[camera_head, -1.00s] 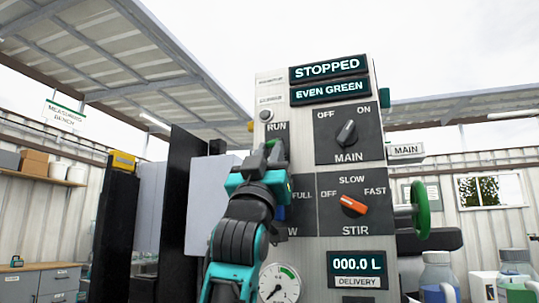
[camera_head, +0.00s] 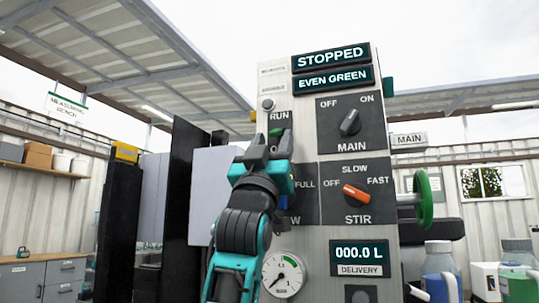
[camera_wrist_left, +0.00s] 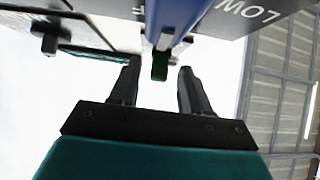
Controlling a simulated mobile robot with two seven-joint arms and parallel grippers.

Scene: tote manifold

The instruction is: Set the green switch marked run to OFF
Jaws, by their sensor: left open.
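The green run switch (camera_head: 277,132) is a small lever under the word RUN on the left of the grey control panel (camera_head: 305,130). My left gripper (camera_head: 267,147) is open just below it, its fingers pointing up and partly covering the plate beneath the switch. In the left wrist view a green tip (camera_wrist_left: 160,66), likely the switch, shows between the two open fingertips (camera_wrist_left: 157,72), with clear gaps on both sides. The OFF marking of this switch is not readable. The right gripper is not in view.
A blue lever (camera_wrist_left: 178,18) sits close beyond my fingers. The black main knob (camera_head: 350,122) and orange stir knob (camera_head: 356,194) are on the right. A gauge (camera_head: 284,274) is below, and a green handwheel (camera_head: 424,198) stands out on the right side.

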